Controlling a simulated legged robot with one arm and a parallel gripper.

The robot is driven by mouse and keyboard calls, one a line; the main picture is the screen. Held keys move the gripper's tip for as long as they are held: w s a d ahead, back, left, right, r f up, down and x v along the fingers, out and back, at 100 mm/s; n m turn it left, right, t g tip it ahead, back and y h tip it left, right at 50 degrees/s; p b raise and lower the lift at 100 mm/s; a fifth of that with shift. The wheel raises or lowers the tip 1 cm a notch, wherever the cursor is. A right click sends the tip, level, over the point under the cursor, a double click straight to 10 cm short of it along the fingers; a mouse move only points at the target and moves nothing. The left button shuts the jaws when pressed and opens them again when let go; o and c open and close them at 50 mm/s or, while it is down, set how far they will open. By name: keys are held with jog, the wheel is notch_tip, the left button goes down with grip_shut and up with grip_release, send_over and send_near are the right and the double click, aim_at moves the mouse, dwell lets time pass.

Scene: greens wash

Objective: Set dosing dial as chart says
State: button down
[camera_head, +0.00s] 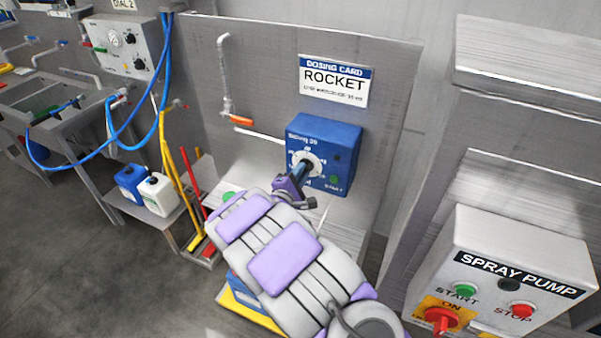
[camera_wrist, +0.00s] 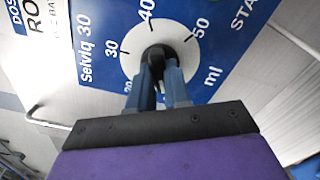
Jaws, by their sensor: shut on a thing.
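The blue dosing box (camera_head: 345,140) is mounted on the grey panel. It has a white round dial with a black knob (camera_wrist: 157,53) at its centre. In the wrist view the dial plate (camera_wrist: 135,52) shows 30, 40 and 50 around its edge, with "ml" and "Selviq 30" on the blue face. My gripper (camera_head: 301,168) is shut on the knob, its blue-grey fingers (camera_wrist: 158,75) on either side. The fingers hide the lower dial and any pointer on the knob. The white dosing card (camera_head: 334,82) above the box reads "ROCKET"; its small print is unreadable.
A green START button (camera_head: 334,180) is on the box's lower right. A pipe with an orange valve handle (camera_head: 241,121) runs at its left. A spray pump box (camera_head: 505,275) stands at the right. Sinks and blue hoses are at the left, with open floor in front.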

jog(key=n+b, duration=0.6)
jog(key=n, duration=0.2)
jog(key=n+b, duration=0.6)
jog(key=n, duration=0.2)
jog(key=n+b, duration=0.5)
jog(key=n, duration=0.3)
jog(key=shift+a+f+n+b, duration=0.1)
jog(key=shift+f+n+b, duration=0.2)
jog(key=shift+b, duration=0.1)
dwell(1.9)
dwell(0.6)
